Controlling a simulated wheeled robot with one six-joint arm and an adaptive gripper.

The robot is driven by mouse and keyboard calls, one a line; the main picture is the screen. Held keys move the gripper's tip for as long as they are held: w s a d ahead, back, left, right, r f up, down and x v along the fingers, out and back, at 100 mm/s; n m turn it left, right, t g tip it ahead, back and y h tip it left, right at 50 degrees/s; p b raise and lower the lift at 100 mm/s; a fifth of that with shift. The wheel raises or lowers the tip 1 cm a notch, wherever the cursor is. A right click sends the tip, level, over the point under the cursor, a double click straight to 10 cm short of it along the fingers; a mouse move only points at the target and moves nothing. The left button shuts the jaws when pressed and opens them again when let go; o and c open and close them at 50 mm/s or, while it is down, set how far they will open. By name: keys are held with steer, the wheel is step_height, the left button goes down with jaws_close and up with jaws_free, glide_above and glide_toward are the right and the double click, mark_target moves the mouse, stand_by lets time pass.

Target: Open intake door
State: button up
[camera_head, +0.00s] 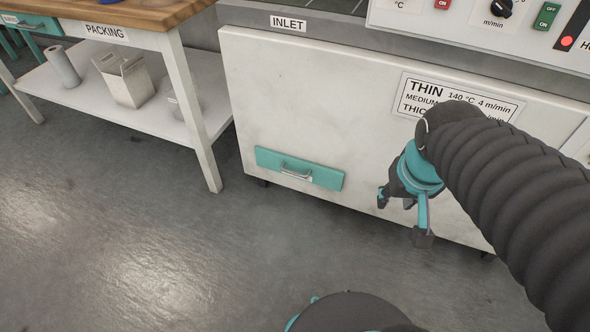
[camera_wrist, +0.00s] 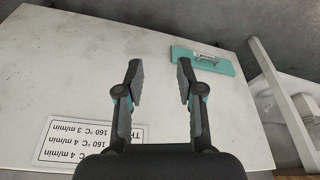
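The intake door seems to be the teal panel (camera_head: 300,169) with a metal handle (camera_head: 296,172), low on the white front of the machine marked INLET. It lies flush with the front and looks shut. In the wrist view the teal panel (camera_wrist: 222,64) and its handle (camera_wrist: 207,58) are upside down, beyond and right of the fingers. My gripper (camera_head: 402,214) is to the right of the panel in the head view, apart from it. In the wrist view my gripper (camera_wrist: 159,72) has its two fingers spread with nothing between them.
The white machine front (camera_head: 300,95) carries a THIN/MEDIUM label (camera_head: 455,98), partly hidden by my arm. A control panel (camera_head: 485,22) is above. A PACKING table (camera_head: 130,38) with a lower shelf (camera_head: 120,105) stands at left. The floor (camera_head: 130,240) before the machine is clear.

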steer(key=w+d+f+g, duration=0.15)
steer(key=w+f, duration=0.35)
steer(key=f, duration=0.6)
steer(key=w+d+f+m, duration=0.1)
steer(key=w+d+f, duration=0.2)
steer(key=w+f, duration=0.55)
steer(key=w+d+f, duration=0.2)
steer(key=w+f, duration=0.1)
steer(key=f, duration=1)
steer(key=m+t+y, duration=0.9)
steer(key=t+y, duration=0.1)
steer(key=y, duration=0.3)
glide_toward(293, 172)
steer(key=x, duration=1)
steer(key=shift+w+d+f, duration=0.1)
steer(key=shift+f, duration=0.2)
